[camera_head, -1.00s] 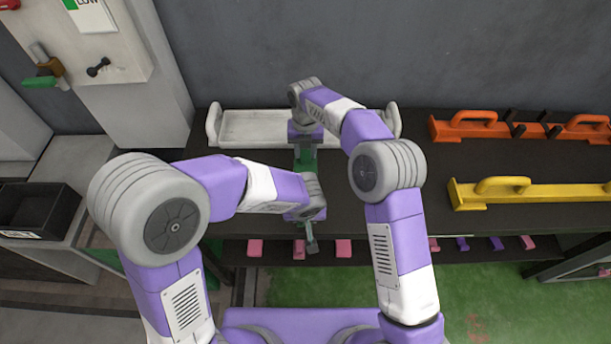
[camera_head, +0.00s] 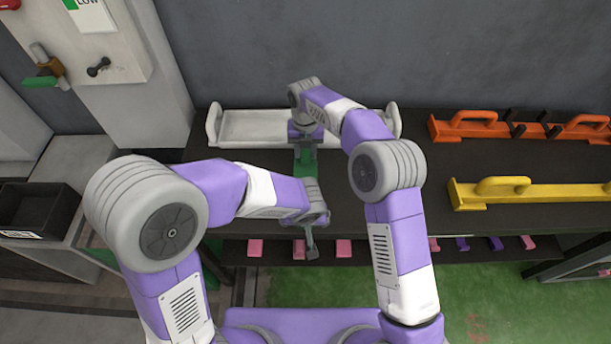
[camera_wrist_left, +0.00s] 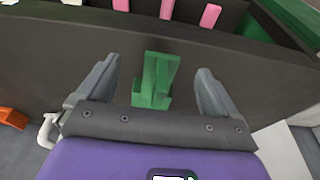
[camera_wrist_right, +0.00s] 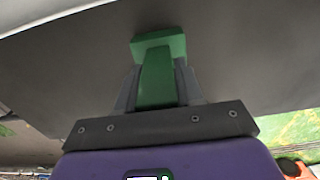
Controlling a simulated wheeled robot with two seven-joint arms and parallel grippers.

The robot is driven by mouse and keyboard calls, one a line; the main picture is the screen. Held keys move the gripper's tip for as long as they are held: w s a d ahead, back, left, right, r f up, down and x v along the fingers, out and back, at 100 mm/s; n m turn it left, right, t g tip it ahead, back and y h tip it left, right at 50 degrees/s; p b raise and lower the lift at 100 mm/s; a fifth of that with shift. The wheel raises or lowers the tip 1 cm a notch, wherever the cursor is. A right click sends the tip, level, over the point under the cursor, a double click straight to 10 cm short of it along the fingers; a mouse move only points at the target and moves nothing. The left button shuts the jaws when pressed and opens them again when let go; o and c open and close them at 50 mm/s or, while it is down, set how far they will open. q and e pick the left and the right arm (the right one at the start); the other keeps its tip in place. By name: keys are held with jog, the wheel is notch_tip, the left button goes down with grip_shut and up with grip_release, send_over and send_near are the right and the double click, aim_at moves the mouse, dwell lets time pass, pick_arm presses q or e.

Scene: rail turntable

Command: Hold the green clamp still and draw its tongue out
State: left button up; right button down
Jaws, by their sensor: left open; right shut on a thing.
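The green clamp (camera_head: 305,160) lies on the dark bench top, partly hidden by my arms in the head view. My right gripper (camera_wrist_right: 157,66) is shut on a green bar of it, with a wider green head (camera_wrist_right: 160,45) beyond the fingertips. In the head view the right gripper (camera_head: 304,141) is at the clamp's far part. My left gripper (camera_wrist_left: 157,70) is open, with a stepped green part of the clamp (camera_wrist_left: 158,75) between its spread fingers, apart from both. In the head view the left gripper (camera_head: 311,240) is at the bench's front edge. Which part is the tongue I cannot tell.
A white tray (camera_head: 250,128) lies behind the clamp. Orange (camera_head: 470,129) and yellow (camera_head: 540,194) handled bars lie on the right. Pink blocks (camera_head: 343,248) are on a lower shelf in front. A black bin (camera_head: 40,208) stands at the left.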

pick_arm(q)
jog(key=shift+o, duration=0.3)
pick_arm(e)
jog(key=shift+f, duration=0.1)
pick_arm(q)
jog(key=shift+w+r, duration=0.1)
jog(key=shift+r, duration=0.4)
jog(key=shift+w+r+v, duration=0.1)
jog(key=shift+w+v, duration=0.2)
jog(key=shift+v, duration=0.85)
jog(key=shift+w+r+v, duration=0.1)
jog(key=shift+w+v, duration=0.15)
jog(key=shift+v, duration=0.9)
jog(key=shift+w+v, duration=0.3)
jog(key=shift+v, duration=0.85)
pick_arm(e)
jog(key=c, duration=0.6)
grip_release()
jog(key=shift+c, duration=0.2)
notch_tip(320, 180, up, 12)
pick_arm(q)
jog(key=shift+s+f, duration=0.1)
